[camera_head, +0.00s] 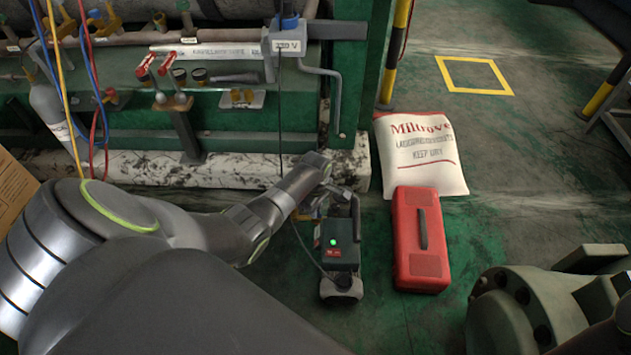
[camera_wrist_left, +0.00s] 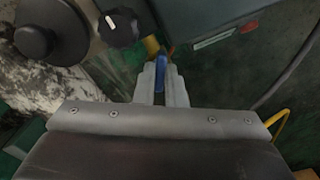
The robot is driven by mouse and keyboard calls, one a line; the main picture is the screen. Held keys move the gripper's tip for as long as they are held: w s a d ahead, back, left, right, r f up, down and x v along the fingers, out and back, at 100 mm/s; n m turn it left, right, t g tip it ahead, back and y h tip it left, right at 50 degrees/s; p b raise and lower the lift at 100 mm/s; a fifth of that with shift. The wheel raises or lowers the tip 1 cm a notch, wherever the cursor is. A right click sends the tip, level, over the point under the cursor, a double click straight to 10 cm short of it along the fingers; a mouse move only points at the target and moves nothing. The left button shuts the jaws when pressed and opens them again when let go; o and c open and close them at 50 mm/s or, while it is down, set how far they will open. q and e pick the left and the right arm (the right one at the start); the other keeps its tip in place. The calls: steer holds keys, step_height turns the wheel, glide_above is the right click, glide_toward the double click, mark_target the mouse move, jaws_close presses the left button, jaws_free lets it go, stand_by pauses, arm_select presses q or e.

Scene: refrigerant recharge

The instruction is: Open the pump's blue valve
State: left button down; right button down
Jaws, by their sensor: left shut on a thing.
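The pump (camera_head: 341,248) stands on the green floor in the head view, a dark box with a lit green spot, a red switch and a handle on top. The blue valve (camera_wrist_left: 161,62) is a thin upright lever beside a yellow fitting (camera_wrist_left: 152,44). My left gripper (camera_wrist_left: 161,80) is shut on the blue valve, with one pale finger on each side of it. In the head view my left arm reaches down to the pump's back left, and the valve cannot be made out there. My right gripper is not in view.
A red toolbox (camera_head: 421,240) stands just right of the pump, with a white sack (camera_head: 419,155) behind it. A green rack with pipes and red-handled valves (camera_head: 168,63) is behind. Yellow, blue and red hoses (camera_head: 90,85) hang at left. A large flanged part (camera_head: 520,310) is at lower right.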

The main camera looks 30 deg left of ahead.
arm_select(q)
steer(key=shift+s, duration=0.1)
stand_by(0.3)
steer(key=shift+r+n+p, duration=0.1)
steer(key=shift+n+p, duration=0.45)
steer(key=shift+n, duration=0.05)
steer(key=shift+n+p, duration=0.35)
steer(key=shift+n, duration=0.35)
steer(key=c, duration=2)
jaws_free()
steer(key=o, duration=0.6)
step_height(320, 180, up, 9)
steer(key=p, duration=0.9)
steer(key=shift+p, duration=0.3)
